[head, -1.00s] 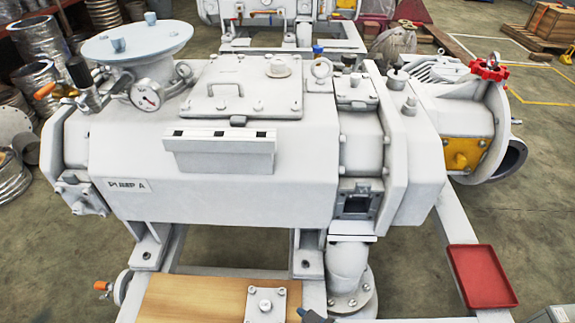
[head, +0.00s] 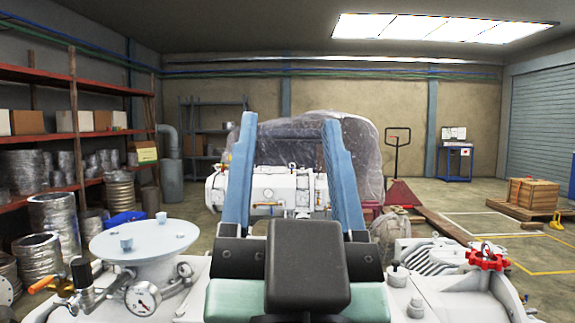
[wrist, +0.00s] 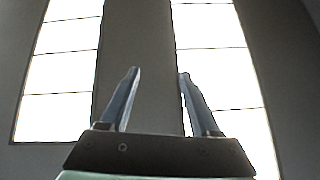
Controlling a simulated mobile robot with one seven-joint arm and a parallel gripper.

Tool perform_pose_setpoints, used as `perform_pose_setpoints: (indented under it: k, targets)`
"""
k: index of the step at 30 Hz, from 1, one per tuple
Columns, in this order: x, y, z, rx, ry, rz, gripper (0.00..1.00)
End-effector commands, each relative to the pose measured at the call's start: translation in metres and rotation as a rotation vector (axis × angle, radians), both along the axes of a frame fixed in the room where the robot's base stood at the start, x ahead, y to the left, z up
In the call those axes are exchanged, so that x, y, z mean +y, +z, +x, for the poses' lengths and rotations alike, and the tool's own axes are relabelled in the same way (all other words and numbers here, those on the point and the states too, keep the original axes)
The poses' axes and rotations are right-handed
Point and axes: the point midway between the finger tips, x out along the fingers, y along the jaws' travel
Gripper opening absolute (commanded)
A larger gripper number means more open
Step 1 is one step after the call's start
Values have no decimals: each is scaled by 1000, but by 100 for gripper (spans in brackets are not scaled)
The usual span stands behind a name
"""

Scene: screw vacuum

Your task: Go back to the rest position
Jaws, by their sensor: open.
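My gripper (head: 290,150) is raised in front of the head camera, above the white pump. Its two blue fingers point up and stand wide apart with nothing between them. The wrist view also shows my gripper (wrist: 157,75) open and empty, pointing at the ceiling with its bright light panels (wrist: 210,60). The white pump shows at the bottom of the head view, with its round flange plate (head: 145,240), pressure gauge (head: 142,298) and red valve wheel (head: 487,258). My gripper and arm hide the pump's middle.
Shelves (head: 75,135) with boxes and metal ducts line the left wall. A second white machine (head: 268,188) stands beyond my gripper, with a plastic-wrapped object (head: 355,150) behind it. A red pallet jack (head: 398,185) and a wooden crate (head: 532,195) stand on the right. Open floor shows there.

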Motion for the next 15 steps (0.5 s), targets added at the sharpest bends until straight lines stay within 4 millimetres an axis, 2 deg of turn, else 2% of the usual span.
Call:
perform_pose_setpoints:
  k: [1,4,15]
  targets:
    - [2,13,-13,-47,-34,-34,63]
    - [3,24,-26,-93,-78,-72,63]
    - [3,29,-26,-96,-86,-78,63]
